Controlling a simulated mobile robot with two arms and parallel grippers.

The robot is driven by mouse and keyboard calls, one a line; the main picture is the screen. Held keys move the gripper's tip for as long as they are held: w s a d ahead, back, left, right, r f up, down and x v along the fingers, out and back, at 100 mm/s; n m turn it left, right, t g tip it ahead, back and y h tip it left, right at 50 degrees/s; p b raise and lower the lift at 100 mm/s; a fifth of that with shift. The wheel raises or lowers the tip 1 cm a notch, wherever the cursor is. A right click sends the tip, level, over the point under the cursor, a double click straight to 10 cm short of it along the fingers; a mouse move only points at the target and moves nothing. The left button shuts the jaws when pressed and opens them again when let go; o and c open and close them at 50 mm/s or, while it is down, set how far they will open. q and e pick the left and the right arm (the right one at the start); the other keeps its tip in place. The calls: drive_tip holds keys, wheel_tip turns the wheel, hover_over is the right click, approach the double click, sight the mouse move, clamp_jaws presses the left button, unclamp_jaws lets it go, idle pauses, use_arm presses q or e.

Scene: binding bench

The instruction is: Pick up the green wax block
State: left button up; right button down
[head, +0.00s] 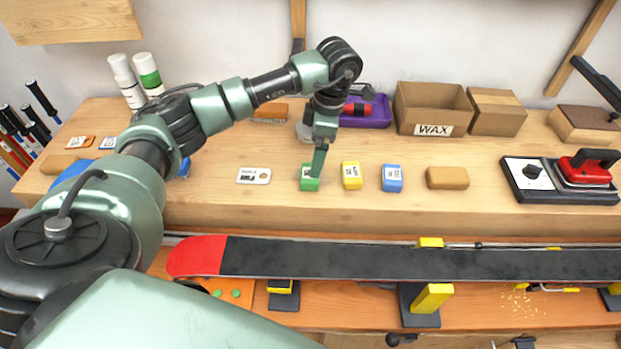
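The green wax block (306,184) sits on the raised wooden shelf of the bench, between a white tag and a yellow block. It has a white label, partly covered by my gripper. My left gripper (316,174) points down at the block, with its tip overlapping the block's upper right part. The fingers are seen edge-on, so I cannot tell whether they are open or shut, or whether they touch the block. My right gripper is not in view.
A yellow block (351,176), a blue block (392,178) and a brown block (447,178) stand to the right. A white tag (254,176) lies left. Behind are a purple tray (377,114) and a WAX box (431,108). A ski (400,260) lies in front.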

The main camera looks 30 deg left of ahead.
use_arm(q)
drive_tip(key=shift+s+a+f+p, duration=0.15)
drive_tip(key=shift+s+f+p, duration=0.15)
drive_tip(key=shift+f+p, duration=0.4)
drive_tip(key=f+p, duration=0.1)
drive_tip(key=f, duration=0.1)
drive_tip(key=s+f, duration=0.1)
drive_tip(key=f, duration=0.1)
drive_tip(key=shift+a+p, duration=0.2)
drive_tip(key=shift+p, duration=0.2)
drive_tip(key=shift+f, duration=0.4)
drive_tip(key=shift+w, duration=0.1)
drive_tip(key=c, duration=1.5)
wheel_tip(320, 180, up, 20)
drive_tip(key=b, duration=0.3)
